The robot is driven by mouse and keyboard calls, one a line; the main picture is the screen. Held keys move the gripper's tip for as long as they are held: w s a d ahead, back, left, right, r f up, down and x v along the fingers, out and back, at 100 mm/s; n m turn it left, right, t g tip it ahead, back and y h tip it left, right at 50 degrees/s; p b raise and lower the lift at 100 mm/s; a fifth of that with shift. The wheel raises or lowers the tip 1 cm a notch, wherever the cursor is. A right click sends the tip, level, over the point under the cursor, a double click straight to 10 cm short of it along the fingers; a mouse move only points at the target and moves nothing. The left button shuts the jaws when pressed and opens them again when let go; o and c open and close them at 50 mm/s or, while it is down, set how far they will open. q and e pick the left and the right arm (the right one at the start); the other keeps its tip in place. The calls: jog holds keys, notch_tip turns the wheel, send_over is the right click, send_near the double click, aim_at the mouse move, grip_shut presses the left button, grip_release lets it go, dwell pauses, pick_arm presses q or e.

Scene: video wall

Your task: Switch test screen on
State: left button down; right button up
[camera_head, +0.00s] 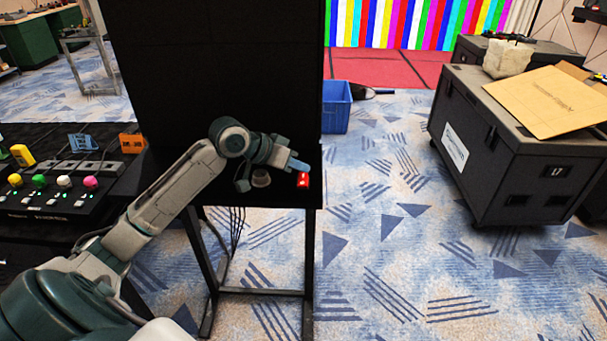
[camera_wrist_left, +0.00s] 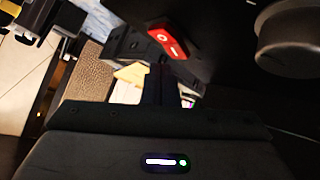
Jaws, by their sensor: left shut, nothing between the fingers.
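A large black screen panel (camera_head: 220,65) stands on a black frame in the head view, its face dark. A red rocker switch (camera_head: 303,180) sits at its lower right edge. In the wrist view the switch (camera_wrist_left: 168,42) shows a white circle and line; I cannot tell which side is pressed. A dark round knob (camera_head: 261,179) sits left of the switch; it also shows in the wrist view (camera_wrist_left: 290,40). My left gripper (camera_head: 298,166) is shut and empty, its tips close to the switch; contact cannot be told. My right gripper is out of view.
A console with coloured buttons (camera_head: 50,195) stands at left. A blue bin (camera_head: 336,108) and a black flight case (camera_head: 500,150) stand on the right on patterned carpet. A video wall (camera_head: 410,22) shows colour bars at the back. The carpet between is free.

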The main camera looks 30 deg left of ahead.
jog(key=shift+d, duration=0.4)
pick_arm(q)
jog(key=shift+f, duration=0.1)
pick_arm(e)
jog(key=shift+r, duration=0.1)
pick_arm(q)
jog(key=shift+w+f, duration=0.1)
jog(key=shift+f, duration=0.15)
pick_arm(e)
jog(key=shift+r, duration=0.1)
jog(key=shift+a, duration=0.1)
pick_arm(q)
jog(key=shift+a+f, duration=0.1)
jog(key=shift+f, duration=0.05)
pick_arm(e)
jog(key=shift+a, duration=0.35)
pick_arm(q)
jog(key=shift+w+f, duration=0.1)
jog(key=shift+f, duration=0.15)
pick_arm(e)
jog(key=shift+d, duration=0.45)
pick_arm(q)
jog(key=shift+r+p, duration=0.1)
jog(key=shift+p, duration=0.2)
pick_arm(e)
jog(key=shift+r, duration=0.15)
